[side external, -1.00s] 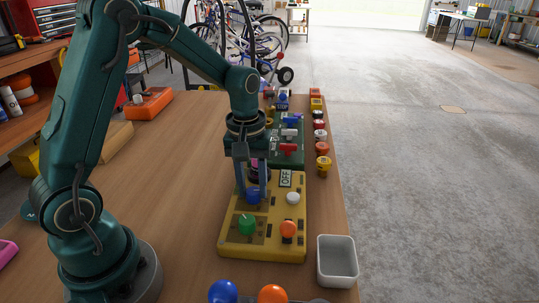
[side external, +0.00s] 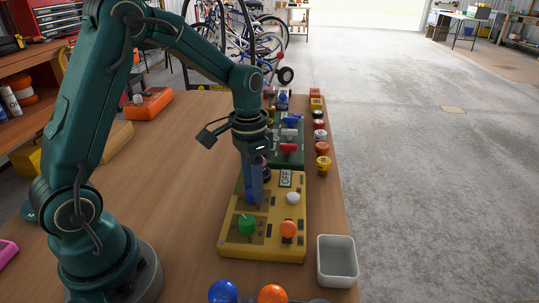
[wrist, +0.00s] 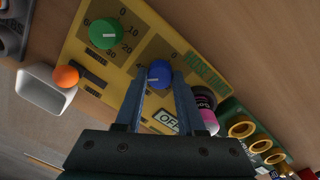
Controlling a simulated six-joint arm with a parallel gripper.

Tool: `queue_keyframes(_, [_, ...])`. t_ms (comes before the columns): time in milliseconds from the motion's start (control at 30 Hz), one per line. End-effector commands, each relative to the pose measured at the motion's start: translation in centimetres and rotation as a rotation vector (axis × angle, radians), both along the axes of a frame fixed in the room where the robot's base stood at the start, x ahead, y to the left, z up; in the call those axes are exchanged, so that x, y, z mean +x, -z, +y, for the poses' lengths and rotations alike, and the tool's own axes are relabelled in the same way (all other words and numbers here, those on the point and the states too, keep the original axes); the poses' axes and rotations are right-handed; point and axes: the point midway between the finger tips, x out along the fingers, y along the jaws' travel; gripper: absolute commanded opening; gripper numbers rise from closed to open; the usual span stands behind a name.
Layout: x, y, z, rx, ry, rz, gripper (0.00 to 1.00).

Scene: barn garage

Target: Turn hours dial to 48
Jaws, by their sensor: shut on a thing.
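A yellow control panel (side external: 262,249) lies flat on the wooden bench and carries a blue dial (wrist: 159,70) and a green dial (side external: 247,226). My gripper (wrist: 157,77) points down at the panel with its fingers shut on the blue dial, one on each side. In the side view the fingers hide most of the blue dial. In the wrist view the green dial shows a white pointer mark and a ring of numbers including 0, 10 and 20. Part of the blue dial's scale is hidden by the fingers, and I cannot read its setting.
The panel also has an orange knob (side external: 288,229), a white knob (side external: 293,198) and an OFF label (side external: 286,178). A green panel (side external: 296,157) with valves lies behind it. Several coloured knobs line the bench's right edge. A light grey bin (side external: 337,263) stands at front right.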

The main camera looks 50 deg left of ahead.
Motion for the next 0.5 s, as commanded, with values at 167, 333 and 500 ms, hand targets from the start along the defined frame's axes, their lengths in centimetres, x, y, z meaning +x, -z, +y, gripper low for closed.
queue_keyframes(167, [-0.03,-0.05,-0.04,-0.001,0.127,0.001,0.0])
queue_keyframes(333, [-0.01,-0.06,-0.05,-0.001,0.214,0.001,0.0])
queue_keyframes(500, [-0.01,-0.07,-0.05,-0.001,0.266,0.001,0.0])
